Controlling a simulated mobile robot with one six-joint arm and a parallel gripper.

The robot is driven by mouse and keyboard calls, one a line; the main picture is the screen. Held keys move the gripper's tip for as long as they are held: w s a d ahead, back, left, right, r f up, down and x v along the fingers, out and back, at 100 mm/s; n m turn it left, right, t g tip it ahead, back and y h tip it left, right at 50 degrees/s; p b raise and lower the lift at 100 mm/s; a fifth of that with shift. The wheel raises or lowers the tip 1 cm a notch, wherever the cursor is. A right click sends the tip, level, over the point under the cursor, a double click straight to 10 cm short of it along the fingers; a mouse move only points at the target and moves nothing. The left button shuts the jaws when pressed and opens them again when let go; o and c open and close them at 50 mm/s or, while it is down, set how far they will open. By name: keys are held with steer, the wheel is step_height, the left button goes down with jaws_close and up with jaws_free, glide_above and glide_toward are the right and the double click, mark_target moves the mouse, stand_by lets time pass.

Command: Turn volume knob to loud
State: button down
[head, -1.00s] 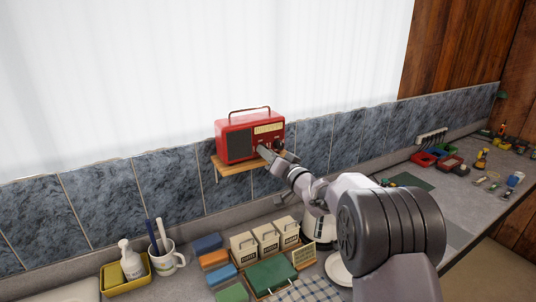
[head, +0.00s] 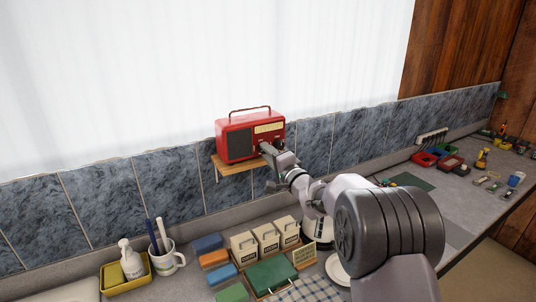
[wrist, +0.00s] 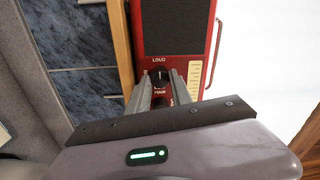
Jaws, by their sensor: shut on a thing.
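The red radio (head: 240,139) has a carrying handle, a dark speaker grille and a pale dial. It stands on a small wooden wall shelf (head: 233,165). In the head view my gripper (head: 266,149) reaches its front at the right side and covers the controls. In the wrist view the radio appears turned on its side. Its dark volume knob (wrist: 160,76) sits beside the word LOUD, between my two fingers, which are shut on it. A small pale mark shows on the knob; its exact angle is hard to read. A second knob is partly hidden behind the fingers.
Below the shelf, the counter holds several cream canisters (head: 267,239), a green box (head: 272,274), a white mug (head: 167,260) with pens, and a yellow tray (head: 136,283) with a pump bottle. Coloured bins (head: 424,158) and small tools lie at the right.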

steer(key=shift+m, duration=0.4)
steer(key=c, duration=1.1)
jaws_free()
steer(key=shift+c, duration=0.2)
steer(key=r+b+v, duration=0.1)
steer(key=v, duration=1.6)
steer(key=shift+s+f, duration=0.15)
steer(key=shift+f, duration=0.35)
steer(key=shift+d, duration=0.1)
